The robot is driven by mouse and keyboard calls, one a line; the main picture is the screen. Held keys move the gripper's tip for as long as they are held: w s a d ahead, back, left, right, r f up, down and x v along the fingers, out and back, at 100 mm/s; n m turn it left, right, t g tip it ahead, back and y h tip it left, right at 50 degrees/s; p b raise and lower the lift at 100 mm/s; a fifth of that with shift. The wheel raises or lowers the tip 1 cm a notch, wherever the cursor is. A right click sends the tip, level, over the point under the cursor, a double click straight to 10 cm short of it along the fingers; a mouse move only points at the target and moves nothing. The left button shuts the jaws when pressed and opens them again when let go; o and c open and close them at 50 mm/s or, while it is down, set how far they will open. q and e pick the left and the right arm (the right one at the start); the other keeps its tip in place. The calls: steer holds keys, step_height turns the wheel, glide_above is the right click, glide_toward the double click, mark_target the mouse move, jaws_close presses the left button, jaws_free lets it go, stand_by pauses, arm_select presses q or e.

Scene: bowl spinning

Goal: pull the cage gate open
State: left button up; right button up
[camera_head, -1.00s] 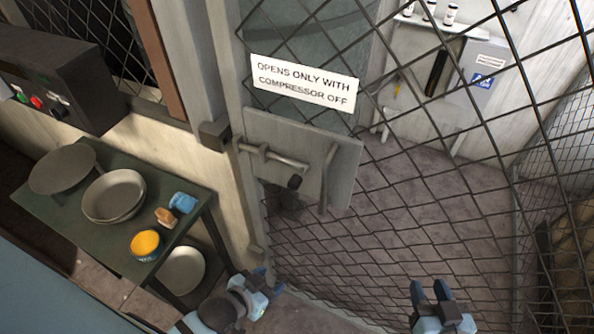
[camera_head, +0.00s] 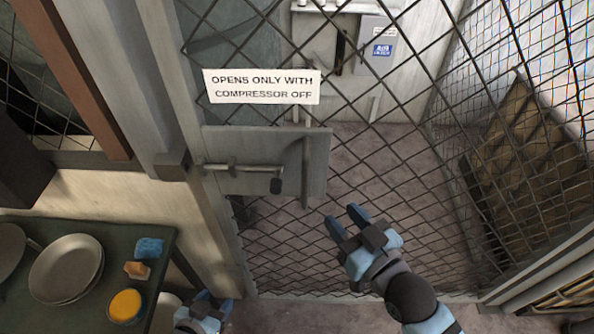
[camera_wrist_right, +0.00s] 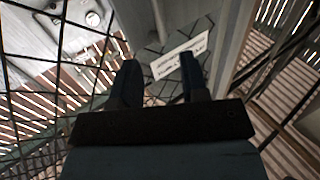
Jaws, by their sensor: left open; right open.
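The cage gate is dark wire mesh (camera_head: 400,190) with a grey metal latch plate (camera_head: 225,145) in the head view. The plate carries a horizontal slide bolt (camera_head: 240,169) with a dark knob and an upright pull handle (camera_head: 306,170). A white sign (camera_head: 262,87) above it reads "OPENS ONLY WITH COMPRESSOR OFF". My right gripper (camera_head: 347,217) is open and empty, below and right of the handle, apart from it. In the right wrist view its fingers (camera_wrist_right: 158,80) are spread, with the sign (camera_wrist_right: 181,56) showing between them. My left gripper (camera_head: 215,300) is open, low by the table.
A green table (camera_head: 150,235) at the lower left holds pans (camera_head: 66,268), a blue sponge (camera_head: 149,248), a small brown block (camera_head: 137,270) and a yellow-topped round item (camera_head: 125,305). Behind the mesh are a wall unit and a brown slatted panel (camera_head: 530,150).

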mark_target(308, 175)
steer(key=p+x, duration=0.2)
steer(key=x, duration=1)
steer(key=shift+r, duration=0.1)
steer(key=shift+w+a+p, duration=0.3)
steer(key=shift+w, duration=0.2)
steer(key=c, duration=0.6)
jaws_close()
